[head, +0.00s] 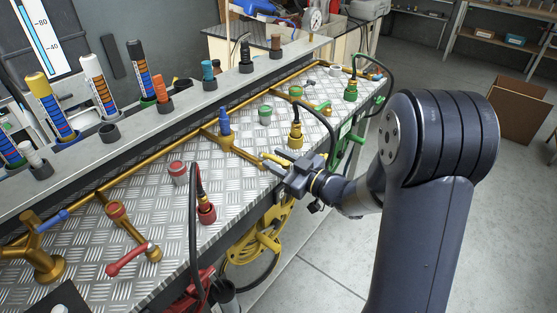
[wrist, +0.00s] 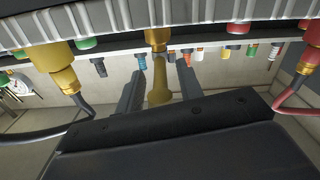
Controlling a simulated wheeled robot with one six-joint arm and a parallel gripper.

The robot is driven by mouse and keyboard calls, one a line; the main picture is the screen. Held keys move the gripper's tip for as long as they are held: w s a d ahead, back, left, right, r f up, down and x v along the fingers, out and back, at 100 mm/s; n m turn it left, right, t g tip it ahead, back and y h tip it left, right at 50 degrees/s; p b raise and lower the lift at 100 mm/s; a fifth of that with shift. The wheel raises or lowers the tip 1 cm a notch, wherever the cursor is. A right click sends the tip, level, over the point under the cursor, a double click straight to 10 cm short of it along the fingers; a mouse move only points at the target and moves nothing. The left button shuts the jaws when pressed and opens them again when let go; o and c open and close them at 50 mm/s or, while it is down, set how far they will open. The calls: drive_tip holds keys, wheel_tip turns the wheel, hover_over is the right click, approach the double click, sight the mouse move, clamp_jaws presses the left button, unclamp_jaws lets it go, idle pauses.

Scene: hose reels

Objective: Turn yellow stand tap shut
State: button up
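The yellow stand tap is a brass pipe (head: 235,148) on the metal-plate bench top, with a yellow lever (head: 276,160) at its front end near the bench edge. My gripper (head: 286,169) is at that lever, at the bench's front edge. In the wrist view the yellow lever (wrist: 159,88) lies between the two dark fingers of my gripper (wrist: 160,82). A gap shows on each side of it, so the fingers are open around it. The fingers partly hide the lever in the head view.
A yellow hose connector (head: 296,137) stands behind my gripper, and a red one (head: 206,212) to its left. A yellow hose reel (head: 262,232) hangs below the bench edge.

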drive_tip(key=shift+c, duration=0.5)
clamp_jaws()
